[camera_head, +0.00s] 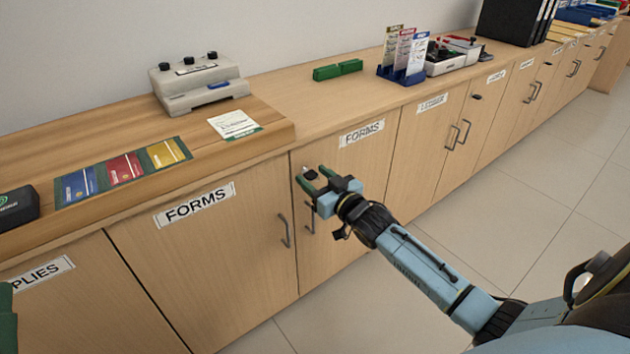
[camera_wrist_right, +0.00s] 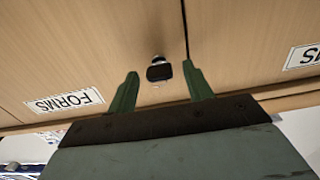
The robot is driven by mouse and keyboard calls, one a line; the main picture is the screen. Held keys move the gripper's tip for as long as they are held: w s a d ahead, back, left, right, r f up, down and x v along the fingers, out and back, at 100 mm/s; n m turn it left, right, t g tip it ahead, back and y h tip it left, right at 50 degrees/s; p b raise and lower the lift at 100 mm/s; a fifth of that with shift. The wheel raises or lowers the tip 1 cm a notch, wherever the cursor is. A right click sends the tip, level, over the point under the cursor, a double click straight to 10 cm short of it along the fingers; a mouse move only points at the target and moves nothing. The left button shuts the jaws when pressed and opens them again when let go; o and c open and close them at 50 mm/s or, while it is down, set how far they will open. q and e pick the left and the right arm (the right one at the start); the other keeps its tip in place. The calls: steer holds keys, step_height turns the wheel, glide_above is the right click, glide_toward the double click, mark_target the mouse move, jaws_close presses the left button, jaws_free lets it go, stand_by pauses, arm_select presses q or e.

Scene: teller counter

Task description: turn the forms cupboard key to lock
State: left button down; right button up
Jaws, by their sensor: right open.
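The forms cupboard has a left door (camera_head: 200,275) and a right door (camera_head: 345,195), each with a FORMS label. The dark key (camera_head: 310,174) sits in the lock near the upper left of the right door; its dark head (camera_wrist_right: 159,73) shows in the right wrist view. My right gripper (camera_head: 311,178) is open, its green fingers on either side of the key head with gaps on both sides in the wrist view. A green piece at the left edge, seemingly my left gripper (camera_head: 6,320), is mostly cut off.
Vertical bar handles (camera_head: 284,230) stick out beside the door gap, below the key. The counter above holds a grey punch-like device (camera_head: 198,85), a card (camera_head: 234,124) and green blocks (camera_head: 338,70). The tiled floor (camera_head: 500,190) at the right is clear.

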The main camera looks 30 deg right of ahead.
steer(key=shift+w, duration=0.2)
steer(key=c, duration=1)
